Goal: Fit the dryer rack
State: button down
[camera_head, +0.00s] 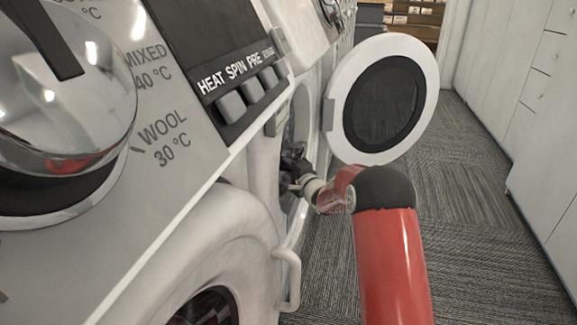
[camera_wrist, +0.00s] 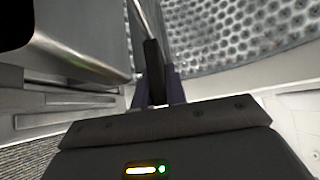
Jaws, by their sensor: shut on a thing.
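My gripper (camera_head: 292,165) is at the open round doorway of the farther machine in the head view, partly inside it. In the wrist view, my gripper (camera_wrist: 158,84) is shut on a narrow dark upright piece (camera_wrist: 153,68) with a thin pale bar rising from it. This looks like part of the dryer rack, but most of the rack is hidden. The perforated drum wall (camera_wrist: 235,35) lies beyond the fingers. Whether the rack touches the drum, I cannot tell.
The round door (camera_head: 337,98) stands wide open to the right of the doorway. The nearer machine (camera_head: 235,235) with dial and buttons fills the left. Pale cabinets (camera_head: 545,130) line the right. Carpet (camera_head: 465,200) lies clear between. A grey metal edge (camera_wrist: 85,40) is close at wrist-view left.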

jog(key=shift+f, duration=0.85)
jog(key=c, duration=1.5)
grip_release()
jog(key=shift+o, duration=0.8)
jog(key=shift+f, duration=0.15)
jog(key=shift+s, duration=0.1)
jog(key=v, duration=0.7)
jog(key=shift+s+d, duration=0.15)
jog(key=shift+s, duration=0.15)
